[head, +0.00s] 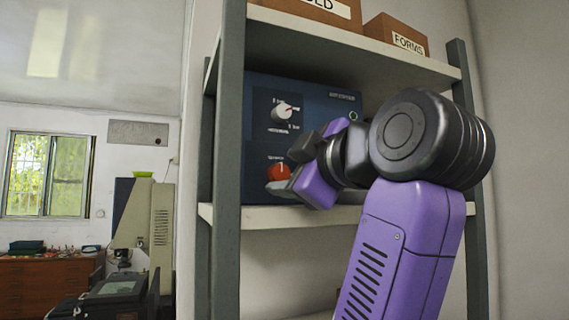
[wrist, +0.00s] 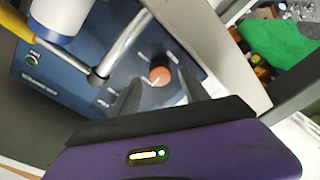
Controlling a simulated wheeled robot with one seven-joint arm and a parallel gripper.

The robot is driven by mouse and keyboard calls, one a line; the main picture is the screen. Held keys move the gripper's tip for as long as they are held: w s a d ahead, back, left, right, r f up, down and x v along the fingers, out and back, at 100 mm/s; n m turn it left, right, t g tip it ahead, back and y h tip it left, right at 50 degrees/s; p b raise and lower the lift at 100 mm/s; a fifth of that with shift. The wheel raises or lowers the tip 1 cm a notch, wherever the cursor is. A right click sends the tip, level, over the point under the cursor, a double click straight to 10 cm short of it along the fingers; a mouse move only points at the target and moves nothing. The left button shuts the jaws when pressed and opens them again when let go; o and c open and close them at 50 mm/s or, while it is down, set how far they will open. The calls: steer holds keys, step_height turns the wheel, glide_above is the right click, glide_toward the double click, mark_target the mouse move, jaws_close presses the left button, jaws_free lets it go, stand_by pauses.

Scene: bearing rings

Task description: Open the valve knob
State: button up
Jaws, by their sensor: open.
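A round red knob (head: 279,173), likely the valve knob, is on the front of a dark blue panel box (head: 335,100) on the shelf. Its lower part is hidden by my gripper in the head view. In the wrist view the red knob (wrist: 159,73) shows just beyond and between my fingertips. My gripper (wrist: 160,88) is open, with one finger on each side of the knob's line and nothing held. In the head view my gripper (head: 282,187) is close in front of the panel; I cannot tell whether it touches the knob.
A pale dial (head: 283,111) with a pointer sits above the red knob. A metal rod (wrist: 122,48) and a white cylinder (wrist: 62,14) are near the panel in the wrist view. Shelf posts (head: 229,160) flank the box. Boxes (head: 397,36) stand on the shelf above.

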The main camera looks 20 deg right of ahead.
steer(key=shift+w, duration=0.8)
jaws_close()
